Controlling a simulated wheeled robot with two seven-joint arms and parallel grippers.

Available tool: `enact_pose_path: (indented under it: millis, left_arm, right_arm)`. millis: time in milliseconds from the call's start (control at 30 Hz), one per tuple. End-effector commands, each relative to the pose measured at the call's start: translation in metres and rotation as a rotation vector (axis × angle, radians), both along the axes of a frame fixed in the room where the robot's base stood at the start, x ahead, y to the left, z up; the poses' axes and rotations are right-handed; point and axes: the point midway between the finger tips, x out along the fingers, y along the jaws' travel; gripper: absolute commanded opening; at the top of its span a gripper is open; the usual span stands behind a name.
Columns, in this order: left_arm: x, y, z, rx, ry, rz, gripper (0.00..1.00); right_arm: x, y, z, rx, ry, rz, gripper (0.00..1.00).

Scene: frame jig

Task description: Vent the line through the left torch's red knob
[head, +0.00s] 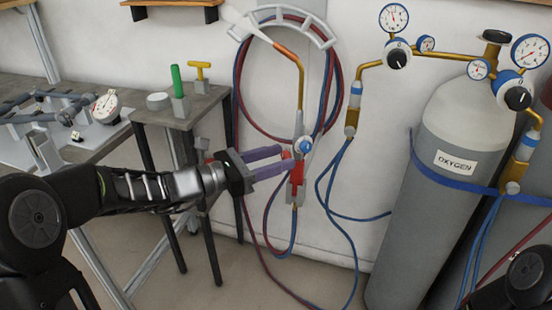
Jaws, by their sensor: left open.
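The torch hangs upright against the wall, its brass neck (301,85) bending up to a copper and white tip. A blue knob (304,146) sits on its valve body. Red parts (298,167) show just below and left of it, at my fingertips; which of them is the red knob is hard to tell. My left gripper (287,159) reaches in from the left with its two purple fingers apart, one above the other. The fingertips are at the torch's red part; whether they touch it is unclear. My right gripper is not in view.
Red and blue hoses (240,100) loop over a wall hanger (285,18) and trail to the floor. A grey oxygen cylinder (440,130) with gauges stands right. A small table (205,103) holding a green cylinder and yellow T-handle is behind my left arm.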

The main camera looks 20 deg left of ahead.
Motion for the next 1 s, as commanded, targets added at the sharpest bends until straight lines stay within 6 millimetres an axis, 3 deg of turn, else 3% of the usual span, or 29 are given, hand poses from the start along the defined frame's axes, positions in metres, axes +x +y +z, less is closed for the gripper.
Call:
enact_pose_path:
  millis: [67, 600, 1000]
  left_arm:
    - [-0.0001, 0.0001, 0.0, 0.0, 0.0, 0.0, 0.45]
    - [-0.0003, 0.0002, -0.0002, -0.001, 0.001, 0.0, 0.01]
    - [-0.0003, 0.0002, 0.0003, -0.005, 0.005, 0.0, 0.0]
  right_arm:
    - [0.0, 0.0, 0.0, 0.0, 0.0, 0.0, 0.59]
    - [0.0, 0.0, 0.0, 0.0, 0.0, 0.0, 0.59]
    - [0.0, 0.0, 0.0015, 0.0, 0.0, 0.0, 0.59]
